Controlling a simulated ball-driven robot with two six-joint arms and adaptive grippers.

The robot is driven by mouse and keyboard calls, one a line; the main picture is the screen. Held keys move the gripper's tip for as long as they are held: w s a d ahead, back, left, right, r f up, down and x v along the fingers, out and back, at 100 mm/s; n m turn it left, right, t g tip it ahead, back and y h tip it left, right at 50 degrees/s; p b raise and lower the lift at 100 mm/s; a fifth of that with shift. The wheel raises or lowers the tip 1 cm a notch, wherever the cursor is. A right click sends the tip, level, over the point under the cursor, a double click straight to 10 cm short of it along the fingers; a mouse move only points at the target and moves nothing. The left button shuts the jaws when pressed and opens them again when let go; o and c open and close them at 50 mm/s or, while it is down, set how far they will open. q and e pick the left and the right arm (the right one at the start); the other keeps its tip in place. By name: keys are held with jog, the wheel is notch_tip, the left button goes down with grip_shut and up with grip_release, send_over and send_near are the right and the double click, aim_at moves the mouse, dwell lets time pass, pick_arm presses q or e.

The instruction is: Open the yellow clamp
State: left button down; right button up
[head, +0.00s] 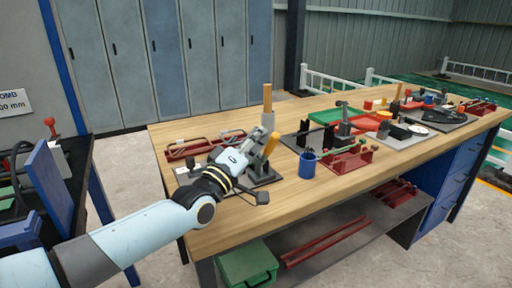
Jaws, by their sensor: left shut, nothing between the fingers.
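A clamp on a dark base plate (264,182) stands near the left end of the wooden workbench. An orange-yellow handle (271,144) tilts up from it. Just behind, a tan upright handle (267,97) rises above a grey sleeve. My left gripper (262,139) is shut and empty, right beside the orange-yellow handle. I cannot tell whether it touches the handle. The gripper and wrist hide part of the clamp. My right gripper is not in view.
Red frames (205,145) lie left of the gripper. A blue cup (307,164), a red rack (346,160) and a green tray (326,117) stand to the right. The workbench (330,205) has bare wood along its front. A blue panel (48,190) stands at the left.

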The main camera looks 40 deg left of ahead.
aim_at(273, 145)
pick_arm(q)
jog(key=d+m+b, duration=0.1)
jog(key=s+d+f+m+h+b, duration=0.1)
jog(key=d+f+m+t+b, duration=0.1)
jog(key=shift+s+d+f+b, duration=0.15)
jog(key=shift+s+d+b, duration=0.1)
jog(key=shift+b, duration=0.1)
jog(key=shift+s+d+f+b, duration=0.15)
jog(key=shift+d+f+b, duration=0.25)
jog(key=shift+f, duration=0.1)
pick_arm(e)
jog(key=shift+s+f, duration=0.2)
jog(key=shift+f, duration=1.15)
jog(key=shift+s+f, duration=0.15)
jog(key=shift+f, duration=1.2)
